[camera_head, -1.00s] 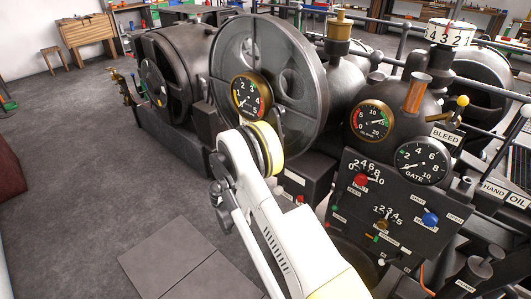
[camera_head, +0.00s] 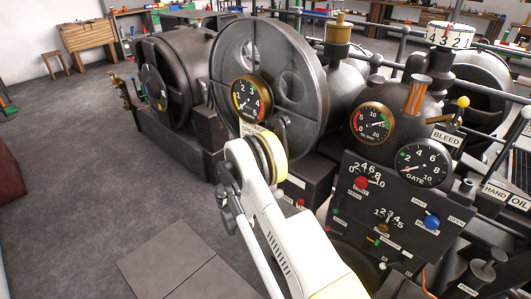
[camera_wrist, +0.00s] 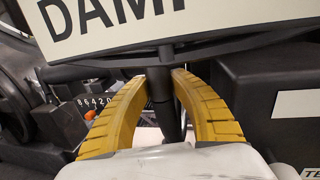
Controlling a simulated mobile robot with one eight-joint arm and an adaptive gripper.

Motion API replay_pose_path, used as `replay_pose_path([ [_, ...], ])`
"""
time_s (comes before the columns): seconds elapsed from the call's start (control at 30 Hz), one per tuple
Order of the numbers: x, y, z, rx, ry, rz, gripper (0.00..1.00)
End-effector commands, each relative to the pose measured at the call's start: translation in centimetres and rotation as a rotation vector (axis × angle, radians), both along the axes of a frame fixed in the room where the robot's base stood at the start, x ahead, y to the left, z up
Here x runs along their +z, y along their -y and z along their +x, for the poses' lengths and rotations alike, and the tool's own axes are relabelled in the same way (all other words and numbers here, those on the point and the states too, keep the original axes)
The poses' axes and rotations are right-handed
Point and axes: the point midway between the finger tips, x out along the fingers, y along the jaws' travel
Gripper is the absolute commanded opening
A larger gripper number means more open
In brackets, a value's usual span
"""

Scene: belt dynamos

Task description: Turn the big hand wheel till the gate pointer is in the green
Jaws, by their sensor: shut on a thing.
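The GATE dial (camera_head: 424,163) is on the right of the machine in the head view. Its face is dark with white numbers, and a small green patch shows at its left. Its thin pointer is too small to read surely. My gripper (camera_wrist: 165,78) has its yellow fingers around a dark upright bar (camera_wrist: 160,88), just under a white sign (camera_wrist: 150,22) starting "DAMP". In the head view my wrist hides the fingers and the bar. A large dark wheel (camera_head: 226,75) with round holes stands behind my wrist. I cannot tell whether it is the big hand wheel.
A red and green dial (camera_head: 372,123) and a panel of coloured knobs (camera_head: 395,205) stand close at my right. BLEED (camera_head: 446,138), HAND and OIL signs crowd the right edge. A small dial (camera_head: 250,97) is just beyond my wrist. Floor at left is clear.

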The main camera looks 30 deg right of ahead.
Motion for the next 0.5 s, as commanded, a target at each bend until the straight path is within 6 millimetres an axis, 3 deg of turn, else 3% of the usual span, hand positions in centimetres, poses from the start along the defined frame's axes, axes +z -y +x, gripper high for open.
replay_pose_path([
  [0.2, -2.1, 0.0, 0.0, 0.0, 0.026, -0.07, 0.0],
  [0.5, -2.3, 0.0, -0.1, 0.0, 0.03, -0.082, 0.0],
])
